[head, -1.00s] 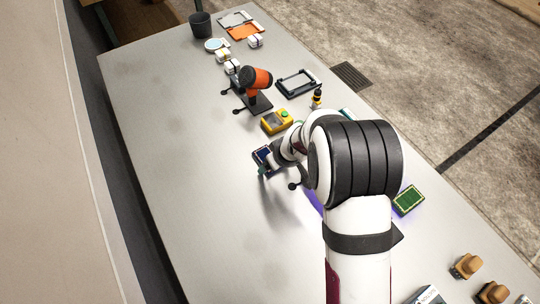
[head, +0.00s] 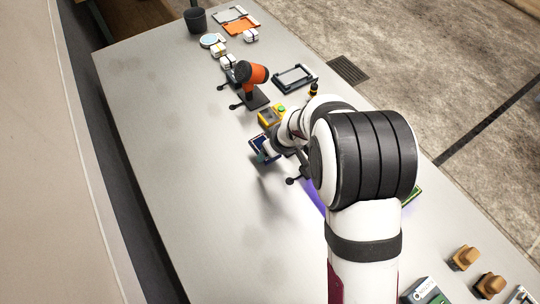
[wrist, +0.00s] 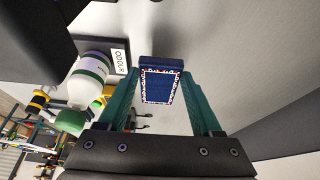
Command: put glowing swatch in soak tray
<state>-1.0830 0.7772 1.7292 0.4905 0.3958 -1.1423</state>
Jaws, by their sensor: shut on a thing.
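A dark blue swatch with a red-and-white patterned border (wrist: 157,86) lies between the teal fingers of my gripper (wrist: 160,82), which is shut on it. No glow shows on it in the wrist view. In the head view, my gripper (head: 266,152) is above the grey table at mid-left, and a dark blue piece (head: 257,146) shows beside it; my arm hides part of this area. I cannot tell for sure which tray is the soak tray; a black-framed tray (head: 295,77) lies farther back, and a pale grey tray (head: 229,14) at the far end.
A white bottle with green bands (wrist: 88,82) stands close left of my fingers in the wrist view. Purple light (head: 316,196) falls beside my arm. The table's left side (head: 180,170) is clear.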

